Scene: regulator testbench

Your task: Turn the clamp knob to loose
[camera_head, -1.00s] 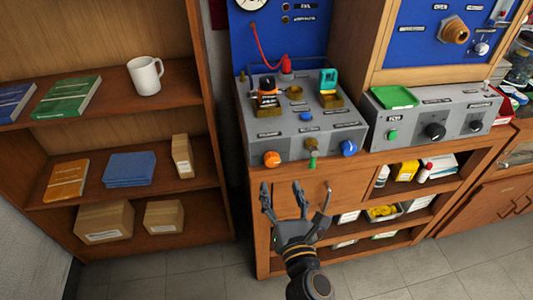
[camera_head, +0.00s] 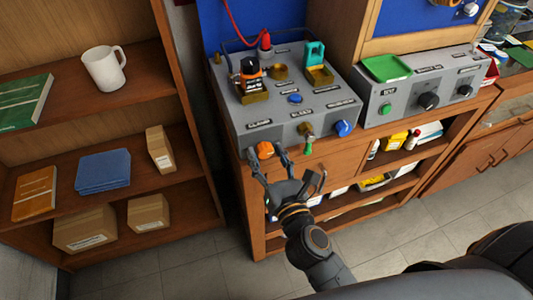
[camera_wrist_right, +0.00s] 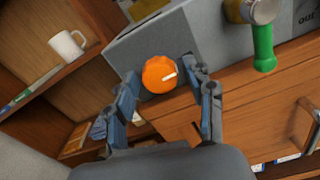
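An orange round knob (camera_head: 265,149) sits at the left end of the grey test box's front face. In the right wrist view the orange knob (camera_wrist_right: 159,75) shows a white mark pointing right and slightly up. In the wrist view the right gripper's (camera_wrist_right: 161,80) fingers stand on either side of the knob; contact is not clear. My left gripper is not in view.
The grey test box (camera_head: 235,117) also carries a green-handled valve (camera_head: 308,146) and a blue knob (camera_head: 343,128) on its front. A wooden cabinet (camera_head: 335,159) is below. A shelf with a white mug (camera_head: 103,69) stands left. A second grey panel (camera_head: 402,103) stands right.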

